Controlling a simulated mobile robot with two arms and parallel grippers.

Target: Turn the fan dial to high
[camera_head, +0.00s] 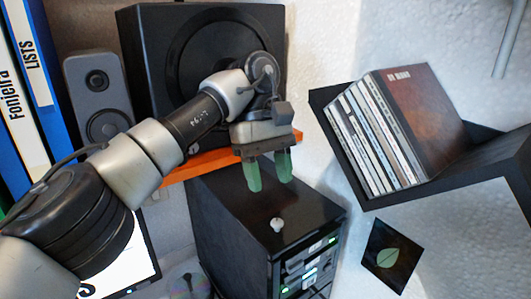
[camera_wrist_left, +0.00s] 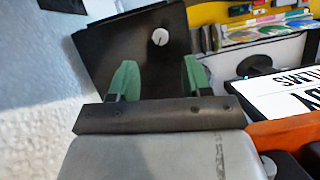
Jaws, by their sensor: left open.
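The dial, a small white knob (camera_head: 277,225), sits on the top face of a black box-shaped unit (camera_head: 235,205) with lit panels on its front. In the left wrist view the knob (camera_wrist_left: 160,37) shows beyond and between my fingers, on the dark top face (camera_wrist_left: 125,45). My left gripper (camera_head: 269,180) has green fingers, open and empty, above the unit and apart from the knob. The wrist view also shows its spread fingers (camera_wrist_left: 160,78). Any marks around the dial are too small to read. My right gripper is not in view.
A tilted black shelf (camera_head: 455,185) with several disc cases (camera_head: 370,140) is on the right wall. A black speaker (camera_head: 150,50) and a small grey speaker (camera_head: 97,95) stand behind my left arm. An orange shelf edge (camera_head: 190,170) runs behind the gripper. A leaf picture (camera_head: 390,257) hangs lower right.

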